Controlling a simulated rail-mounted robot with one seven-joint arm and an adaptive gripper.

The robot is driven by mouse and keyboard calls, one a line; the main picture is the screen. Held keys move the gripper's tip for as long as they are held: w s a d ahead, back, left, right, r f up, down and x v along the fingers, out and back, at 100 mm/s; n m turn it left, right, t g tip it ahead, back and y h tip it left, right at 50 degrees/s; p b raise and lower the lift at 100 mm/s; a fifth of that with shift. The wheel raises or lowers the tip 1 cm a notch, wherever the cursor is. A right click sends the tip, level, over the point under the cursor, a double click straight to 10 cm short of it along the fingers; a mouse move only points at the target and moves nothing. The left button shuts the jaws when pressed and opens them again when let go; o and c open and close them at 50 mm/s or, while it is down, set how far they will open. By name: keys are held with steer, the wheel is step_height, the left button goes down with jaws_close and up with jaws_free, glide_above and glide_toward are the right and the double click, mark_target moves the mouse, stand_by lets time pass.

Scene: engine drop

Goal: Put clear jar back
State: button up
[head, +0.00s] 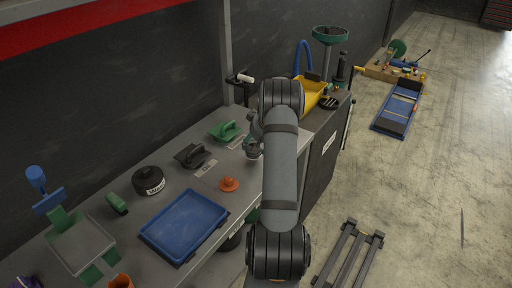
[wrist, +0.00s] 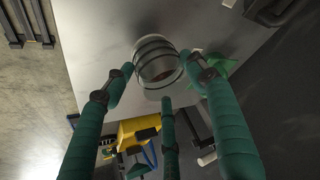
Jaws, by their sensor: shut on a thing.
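The clear jar (wrist: 157,62) shows in the wrist view as a see-through cylinder with dark rings. My gripper (wrist: 160,78) has its green fingers closed around the sides of the jar. In the head view, the gripper (head: 251,140) is at the far part of the grey workbench (head: 212,174), largely hidden behind my arm. A small pale part of the jar (head: 254,154) shows below it. I cannot tell whether the jar touches the bench top.
A green clamp-like tool (head: 226,131), a dark one (head: 193,156), an orange knob-like piece (head: 229,184), a black round container (head: 149,181) and a blue tray (head: 185,225) stand on the bench. A yellow bin (head: 313,94) sits on the dark cabinet beyond.

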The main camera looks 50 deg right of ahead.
step_height(320, 180, down, 2)
steer(key=shift+d+f, duration=0.1)
steer(key=shift+f, duration=0.15)
steer(key=o, duration=1.7)
steer(key=b+v, duration=0.2)
steer(key=v, duration=1)
steer(key=shift+o, duration=0.6)
steer(key=shift+r, duration=0.1)
